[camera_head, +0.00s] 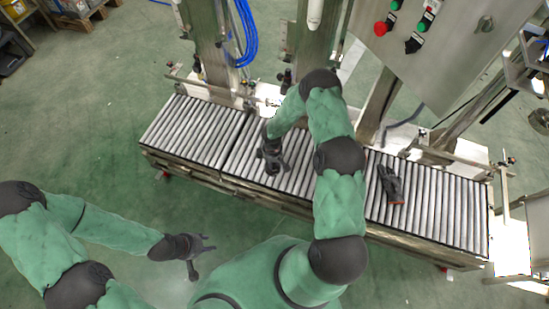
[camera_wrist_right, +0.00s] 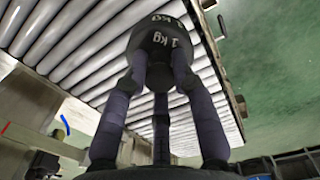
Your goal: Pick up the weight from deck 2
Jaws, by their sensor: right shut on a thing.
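The weight (camera_wrist_right: 160,38) is a dark round block with white "1 kg" lettering in the right wrist view. My right gripper (camera_head: 271,160) is over the middle section of the roller conveyor (camera_head: 440,215). Its three fingers, which also show in the right wrist view (camera_wrist_right: 160,85), are shut on the weight. In the head view the dark gripper mostly hides the weight. I cannot tell whether the weight touches the rollers. My left gripper (camera_head: 204,255) is empty, with its fingers spread, over the floor in front of the conveyor.
A dark tool-like object with an orange end (camera_head: 390,184) lies on the right conveyor section. A grey control panel (camera_head: 430,45) with buttons hangs above the back right. Metal posts (camera_head: 212,50) stand behind the conveyor.

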